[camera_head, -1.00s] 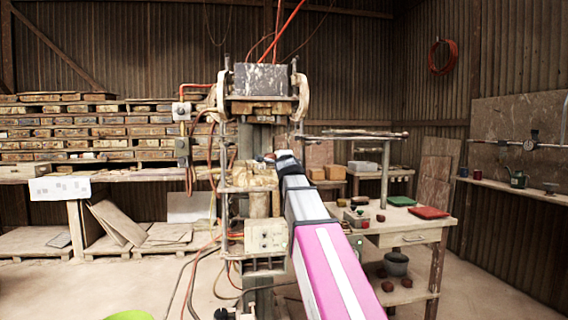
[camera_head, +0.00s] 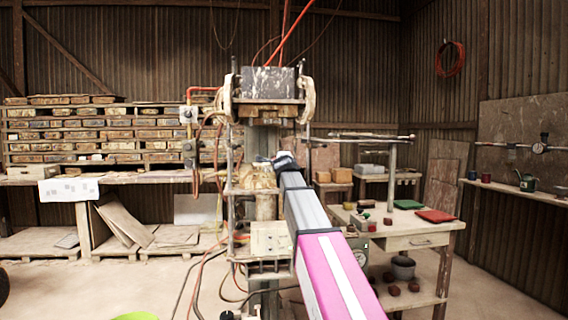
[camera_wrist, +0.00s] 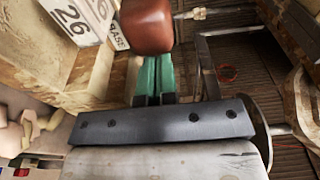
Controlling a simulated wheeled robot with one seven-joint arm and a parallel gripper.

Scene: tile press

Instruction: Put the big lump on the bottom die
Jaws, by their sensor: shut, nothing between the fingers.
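In the wrist view, a reddish-brown lump (camera_wrist: 147,25) lies just beyond my fingertips. My gripper (camera_wrist: 153,72) has two green fingers side by side, shut with nothing between them. Whether the fingertips touch the lump is hard to tell. A pale block marked 26 and BASE (camera_wrist: 85,18) is close to the lump on its left; whether the lump rests on the bottom die cannot be made out. In the head view, my arm reaches into the press at the worn yellowish die area (camera_head: 254,178), under the raised upper press block (camera_head: 266,80). My fingers are hidden there.
A side table (camera_head: 400,236) at right holds a red mat (camera_head: 436,215) and a green mat (camera_head: 408,204). Several dark red lumps (camera_head: 414,287) and a grey pot (camera_head: 403,268) are on its lower shelf. Hoses run down the left of the press. Open floor lies at front left.

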